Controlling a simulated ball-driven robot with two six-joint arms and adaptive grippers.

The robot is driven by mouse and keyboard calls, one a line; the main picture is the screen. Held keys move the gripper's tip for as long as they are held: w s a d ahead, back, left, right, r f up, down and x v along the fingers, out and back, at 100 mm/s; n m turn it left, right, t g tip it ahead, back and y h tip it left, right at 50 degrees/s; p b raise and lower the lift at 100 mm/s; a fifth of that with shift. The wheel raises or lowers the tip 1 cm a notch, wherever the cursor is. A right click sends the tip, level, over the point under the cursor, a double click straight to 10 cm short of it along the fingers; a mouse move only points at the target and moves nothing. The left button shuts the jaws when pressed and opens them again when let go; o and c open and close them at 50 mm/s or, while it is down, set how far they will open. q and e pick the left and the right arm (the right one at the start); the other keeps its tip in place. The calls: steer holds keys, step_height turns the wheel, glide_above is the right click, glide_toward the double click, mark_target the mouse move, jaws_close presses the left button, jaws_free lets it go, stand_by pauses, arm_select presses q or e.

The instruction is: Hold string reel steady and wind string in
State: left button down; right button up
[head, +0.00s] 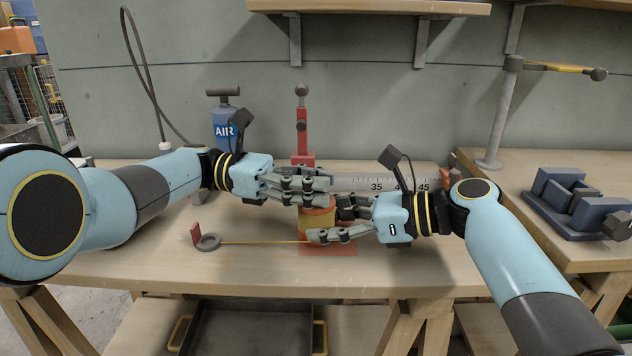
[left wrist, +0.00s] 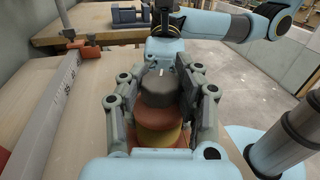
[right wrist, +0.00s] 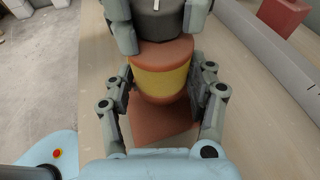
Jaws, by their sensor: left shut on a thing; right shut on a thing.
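The string reel (head: 318,219) stands upright on a red base plate (head: 330,250) on the bench. It has orange flanges, yellow string wound round its middle (right wrist: 160,80) and a dark grey knob (left wrist: 160,93) with a white mark on top. My left gripper (head: 325,186) is shut on the knob from above the reel body. My right gripper (head: 330,222) is lower, shut on the reel body, with fingers on both sides. A stretch of yellow string (head: 262,242) runs left along the bench to a grey ring (head: 208,242) beside a red tab (head: 196,233). Fingers hide part of the reel.
A ruler (head: 370,183) lies behind the reel. A blue vise-like block (head: 575,205) sits on the right bench (head: 520,215). The front of the main bench is clear.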

arm_select(q)
steer(key=shift+f, duration=0.3)
stand_by(0.6)
steer(key=c, duration=0.9)
jaws_free()
steer(key=shift+o, duration=0.2)
step_height(320, 180, up, 10)
steer(key=shift+r, duration=0.2)
